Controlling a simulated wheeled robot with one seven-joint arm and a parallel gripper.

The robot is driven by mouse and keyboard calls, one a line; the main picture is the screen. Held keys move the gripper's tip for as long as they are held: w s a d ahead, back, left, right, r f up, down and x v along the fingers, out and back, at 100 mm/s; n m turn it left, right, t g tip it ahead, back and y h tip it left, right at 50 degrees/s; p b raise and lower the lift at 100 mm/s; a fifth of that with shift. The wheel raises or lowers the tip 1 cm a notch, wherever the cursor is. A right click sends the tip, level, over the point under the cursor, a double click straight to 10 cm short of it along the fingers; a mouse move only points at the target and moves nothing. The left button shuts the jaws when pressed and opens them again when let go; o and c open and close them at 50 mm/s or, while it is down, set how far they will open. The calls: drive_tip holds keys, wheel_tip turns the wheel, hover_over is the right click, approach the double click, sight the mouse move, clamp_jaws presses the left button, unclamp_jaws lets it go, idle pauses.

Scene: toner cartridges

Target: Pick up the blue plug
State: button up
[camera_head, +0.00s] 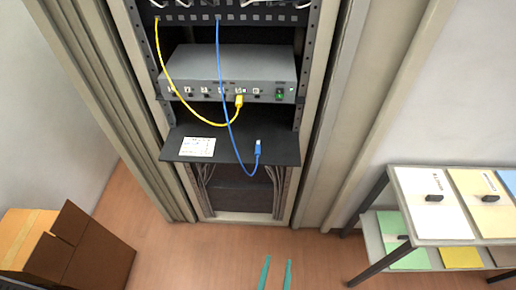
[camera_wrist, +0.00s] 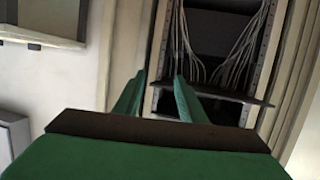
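The blue plug (camera_head: 258,145) is at the end of a blue cable (camera_head: 222,80) that hangs from the panel at the top of the rack. It rests on or just above a black shelf (camera_head: 235,150), near the shelf's right side. My gripper (camera_head: 277,272) shows as two green fingertips at the bottom of the head view, well below the shelf and apart from the plug. The fingers stand apart with nothing between them. In the wrist view my gripper (camera_wrist: 160,85) is open and empty, facing the rack; the plug cannot be made out there.
A grey switch box (camera_head: 228,72) with a yellow plug (camera_head: 239,101) and cable sits above the shelf. A white label (camera_head: 198,146) lies on the shelf's left. A cardboard box (camera_head: 75,250) stands at left, a table (camera_head: 440,240) at right. Floor before the rack is clear.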

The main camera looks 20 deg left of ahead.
drive_tip(key=w+a+r+n+y, duration=0.1)
drive_tip(key=w+a+r, duration=0.15)
drive_tip(key=w, duration=0.45)
drive_tip(key=w+a+r+y, duration=0.1)
drive_tip(key=w+a, duration=0.2)
drive_tip(key=w, duration=0.3)
drive_tip(key=n+g, duration=0.1)
drive_tip(key=g, duration=0.1)
approach(258, 150)
drive_tip(key=w, duration=0.1)
drive_tip(key=w+a+f, duration=0.1)
drive_tip(key=shift+w+f+y, duration=0.15)
drive_tip(key=shift+w+y, duration=0.15)
drive_tip(key=shift+w, duration=0.05)
drive_tip(key=shift+x, duration=2.6)
drive_tip(key=shift+d, duration=0.2)
drive_tip(key=shift+c, duration=0.7)
clamp_jaws()
